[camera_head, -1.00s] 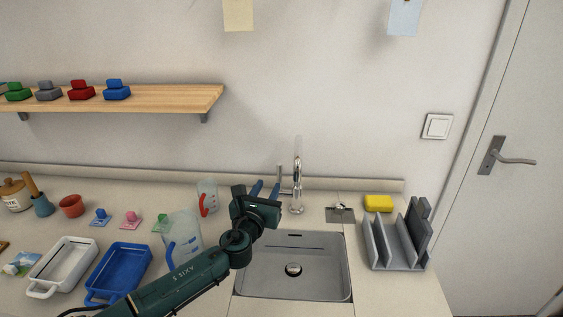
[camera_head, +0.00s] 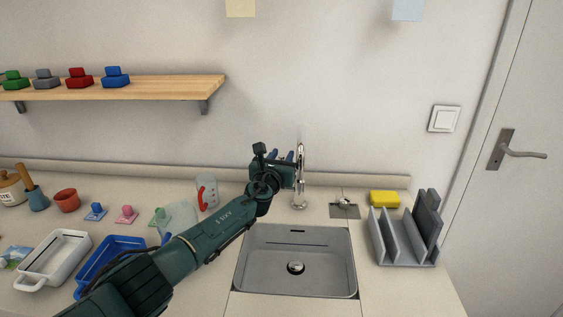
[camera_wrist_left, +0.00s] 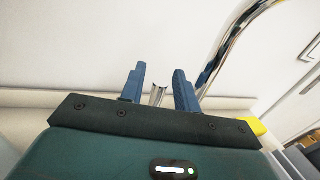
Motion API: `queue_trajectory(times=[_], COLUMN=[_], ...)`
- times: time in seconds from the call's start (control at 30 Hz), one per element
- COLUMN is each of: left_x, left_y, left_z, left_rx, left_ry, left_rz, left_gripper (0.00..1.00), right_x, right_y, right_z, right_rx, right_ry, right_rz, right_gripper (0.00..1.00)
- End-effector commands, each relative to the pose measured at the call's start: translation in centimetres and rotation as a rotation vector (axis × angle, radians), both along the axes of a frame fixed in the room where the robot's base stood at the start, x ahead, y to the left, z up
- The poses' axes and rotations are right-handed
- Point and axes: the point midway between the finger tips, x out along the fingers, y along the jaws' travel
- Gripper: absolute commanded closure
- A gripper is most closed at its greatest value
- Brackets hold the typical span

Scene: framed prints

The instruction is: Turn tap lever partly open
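The chrome tap (camera_head: 299,183) stands upright behind the sink (camera_head: 338,262), and its curved spout (camera_wrist_left: 226,50) fills the right of the left wrist view. My left gripper (camera_head: 281,154) is just left of the tap's upper part. Its two blue fingers are apart in the left wrist view (camera_wrist_left: 159,72). A slim metal piece, seemingly the tap lever (camera_wrist_left: 158,95), shows in the gap between them; contact cannot be told. In the head view my gripper and wrist hide the lever. My right gripper is not in view.
A jug with a red handle (camera_head: 206,193) and a clear jug (camera_head: 178,217) stand left of the sink, the latter partly behind my arm. A yellow sponge (camera_head: 384,199) and a grey rack (camera_head: 404,236) are to the right. A wooden shelf (camera_head: 160,88) hangs at upper left.

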Motion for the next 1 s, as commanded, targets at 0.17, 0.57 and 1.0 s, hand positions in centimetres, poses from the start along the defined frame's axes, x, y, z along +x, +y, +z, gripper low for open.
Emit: queue_trajectory(times=[0.17, 0.57, 1.0], left_x=[0.05, 0.04, 0.03], left_y=[-0.04, -0.03, -0.02], left_z=[0.10, 0.07, 0.03], left_rx=[0.000, 0.000, 0.000], left_ry=[-0.001, -0.001, 0.000], left_rz=[-0.001, 0.000, 0.000], left_gripper=[0.69, 0.95, 1.00], right_x=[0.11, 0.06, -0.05], right_y=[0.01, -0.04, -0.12], right_z=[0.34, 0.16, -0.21], right_rx=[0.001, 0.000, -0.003], right_ry=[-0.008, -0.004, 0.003], right_rz=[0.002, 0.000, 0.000], right_gripper=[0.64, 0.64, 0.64])
